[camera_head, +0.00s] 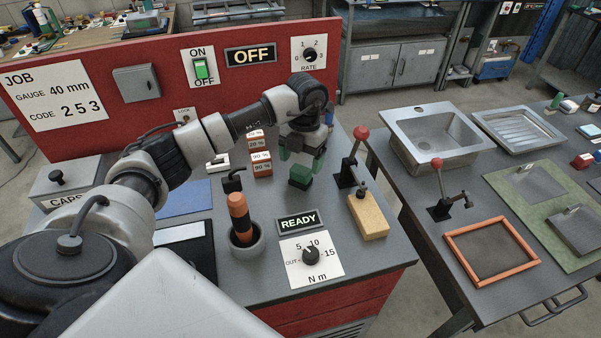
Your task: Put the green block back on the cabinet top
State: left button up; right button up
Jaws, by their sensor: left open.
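A small dark green block (300,177) is on or just above the grey top of the red cabinet (325,272), left of the lever with the red ball. I cannot tell whether it touches the surface. My left gripper (301,162) points down just above and behind the block. Its jaws are open with green-tipped fingers, and the block is apart from their grip as far as I can see. My right gripper is not in view.
Close by stand a red-ball lever (351,165), a wooden block (368,215), stacked percent-labelled blocks (262,163), and an orange-handled tool in a round holder (240,218). A sink (437,138) is at the right.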

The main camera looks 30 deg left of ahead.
pick_arm(q)
notch_tip(320, 180, up, 8)
jog(key=b, duration=0.1)
jog(key=shift+w+f+b, duration=0.2)
jog(key=shift+w+b, duration=0.15)
jog(key=shift+w, duration=0.1)
